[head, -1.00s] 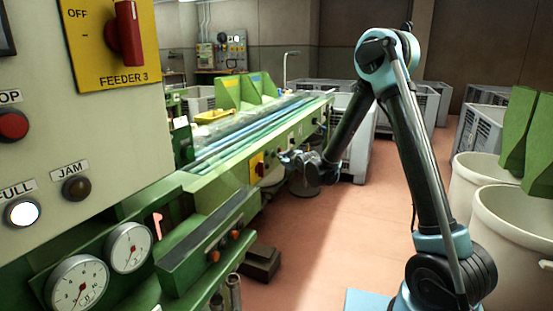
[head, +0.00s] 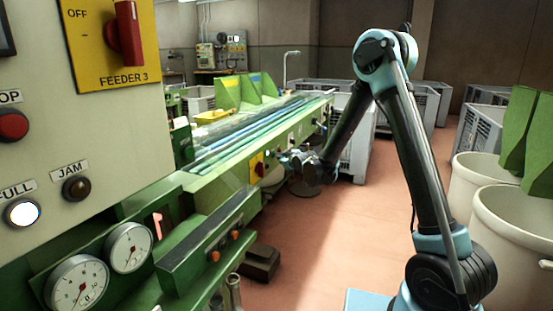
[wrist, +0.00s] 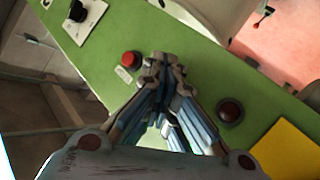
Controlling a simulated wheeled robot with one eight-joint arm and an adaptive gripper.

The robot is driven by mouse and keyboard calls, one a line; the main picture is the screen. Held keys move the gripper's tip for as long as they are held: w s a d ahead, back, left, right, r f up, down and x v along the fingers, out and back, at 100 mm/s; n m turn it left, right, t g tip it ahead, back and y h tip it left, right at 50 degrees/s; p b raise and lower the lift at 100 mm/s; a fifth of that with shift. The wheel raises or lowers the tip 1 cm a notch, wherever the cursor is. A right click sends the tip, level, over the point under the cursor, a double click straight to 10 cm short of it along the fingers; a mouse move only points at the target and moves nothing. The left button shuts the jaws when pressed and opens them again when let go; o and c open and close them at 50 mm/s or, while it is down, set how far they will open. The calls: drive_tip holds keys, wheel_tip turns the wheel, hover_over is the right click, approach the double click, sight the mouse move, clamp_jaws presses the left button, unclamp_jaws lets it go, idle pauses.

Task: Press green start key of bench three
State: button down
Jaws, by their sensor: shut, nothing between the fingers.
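The green bench panel (wrist: 205,60) fills the middle of the wrist view. My gripper (wrist: 165,66) is shut and empty, its fingertips close over the panel; I cannot tell whether they touch it. A red button (wrist: 131,59) with a small white label sits just left of the fingertips. A dark red round button or lamp (wrist: 229,110) sits to their right. No green key shows; the fingers hide part of the panel. In the head view my gripper (head: 284,158) is at the front of the long green bench (head: 225,175), beside a yellow switch plate (head: 257,166).
A black knob on a white plate (wrist: 86,18) and a yellow plate (wrist: 289,152) flank the buttons. A nearer panel marked FEEDER 3 (head: 115,45) stands at left. Cream bins (head: 510,230) stand at right. The reddish floor (head: 345,230) between is mostly clear.

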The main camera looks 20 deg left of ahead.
drive_tip(key=shift+d, duration=0.1)
drive_tip(key=shift+s+d, duration=0.1)
drive_tip(key=shift+d, duration=0.65)
drive_tip(key=shift+s+d, duration=0.2)
drive_tip(key=shift+d, duration=2.3)
